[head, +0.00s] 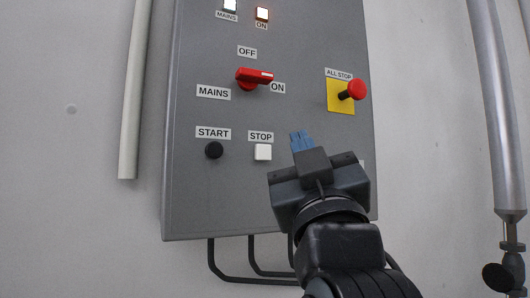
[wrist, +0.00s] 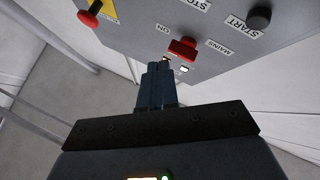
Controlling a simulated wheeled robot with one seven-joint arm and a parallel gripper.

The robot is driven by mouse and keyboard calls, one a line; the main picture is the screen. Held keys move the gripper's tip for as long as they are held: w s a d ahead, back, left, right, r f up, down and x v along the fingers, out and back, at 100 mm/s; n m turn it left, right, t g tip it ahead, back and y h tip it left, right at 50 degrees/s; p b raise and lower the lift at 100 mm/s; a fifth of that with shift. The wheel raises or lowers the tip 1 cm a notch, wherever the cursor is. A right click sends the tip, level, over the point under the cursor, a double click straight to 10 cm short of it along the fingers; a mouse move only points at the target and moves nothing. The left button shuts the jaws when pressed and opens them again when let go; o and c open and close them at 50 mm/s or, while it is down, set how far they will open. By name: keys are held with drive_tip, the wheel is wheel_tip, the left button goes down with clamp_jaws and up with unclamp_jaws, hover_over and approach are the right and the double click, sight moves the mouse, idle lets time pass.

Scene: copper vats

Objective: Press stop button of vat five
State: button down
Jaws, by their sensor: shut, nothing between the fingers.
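A grey control panel (head: 190,200) hangs on the wall in the head view. No vat number is readable. My gripper (head: 301,141) is shut and empty, its blue fingertips right of the stop button and apart from it in the picture. In the wrist view my gripper (wrist: 157,72) points at the panel, which appears upside down. The STOP label (wrist: 195,3) shows at the top edge there; the stop button is out of frame.
A red mains switch (head: 254,78) and a red ALL STOP knob (head: 352,91) on a yellow plate stick out above my gripper. Lit lamps (head: 262,13) are at the top. Black cables (head: 230,278) hang below; a metal pipe (head: 497,110) stands right.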

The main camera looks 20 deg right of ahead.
sight(268, 156)
drive_tip(key=shift+w, duration=0.1)
drive_tip(key=shift+w, duration=4.3)
drive_tip(key=shift+w, duration=0.1)
drive_tip(key=shift+w+b, duration=0.3)
drive_tip(key=shift+w, duration=0.5)
drive_tip(key=shift+s, duration=0.9)
drive_tip(key=shift+s, duration=2.5)
